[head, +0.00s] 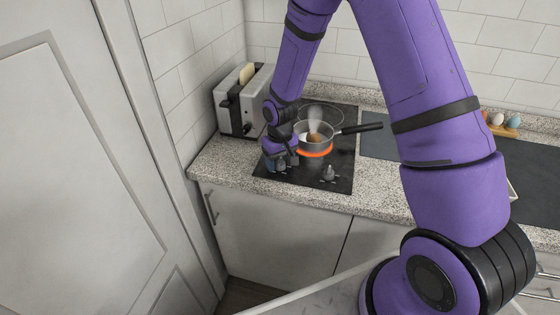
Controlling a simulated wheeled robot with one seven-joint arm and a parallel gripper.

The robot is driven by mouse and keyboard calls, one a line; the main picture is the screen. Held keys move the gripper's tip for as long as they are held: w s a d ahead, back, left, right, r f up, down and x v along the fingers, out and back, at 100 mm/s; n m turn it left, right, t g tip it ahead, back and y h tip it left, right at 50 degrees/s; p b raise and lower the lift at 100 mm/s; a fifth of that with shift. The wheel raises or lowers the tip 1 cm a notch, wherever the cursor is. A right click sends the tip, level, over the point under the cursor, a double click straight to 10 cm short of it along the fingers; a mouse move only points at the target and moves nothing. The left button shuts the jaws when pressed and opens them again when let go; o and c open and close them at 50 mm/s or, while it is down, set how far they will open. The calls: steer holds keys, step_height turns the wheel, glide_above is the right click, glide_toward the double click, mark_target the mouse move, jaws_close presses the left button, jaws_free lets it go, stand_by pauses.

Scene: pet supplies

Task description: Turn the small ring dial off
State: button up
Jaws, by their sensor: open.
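The black cooktop (345,165) sits in the speckled counter. A grey saucepan (311,136) with a black handle stands on a ring glowing orange (314,153); something brown shows inside, with steam above it. One dial (328,173) stands in clear view at the cooktop's front, to the right of my gripper. My gripper (283,163) is open and low over the cooktop's front left. A second dial seems to be at its fingertips, but it is mostly hidden and I cannot tell whether they touch. I cannot read either dial's setting.
A toaster (240,105) with bread stands left of the cooktop. The pan handle (361,128) points right, toward my arm. A dark ring (321,115) lies behind the pan. Eggs on a wooden holder (503,125) stand at the back right. A tall door (90,180) closes off the left.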

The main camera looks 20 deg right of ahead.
step_height(320, 180, up, 11)
steer(key=shift+f, duration=0.15)
stand_by(0.7)
step_height(320, 180, up, 11)
steer(key=t, duration=0.1)
glide_above(280, 160)
steer(key=s+d, duration=0.2)
steer(key=s, duration=0.2)
steer(key=s+d+r+m+t, duration=0.1)
steer(key=s+d+r+t, duration=0.1)
steer(key=s+r, duration=0.5)
steer(key=s+d+r+t, duration=0.1)
steer(key=s+r, duration=0.3)
steer(key=s, duration=0.5)
steer(key=s+d+r+m+t, duration=0.1)
steer(key=s+d+r, duration=0.1)
steer(key=s+r, duration=0.3)
steer(key=s, duration=0.4)
steer(key=shift+r, duration=0.25)
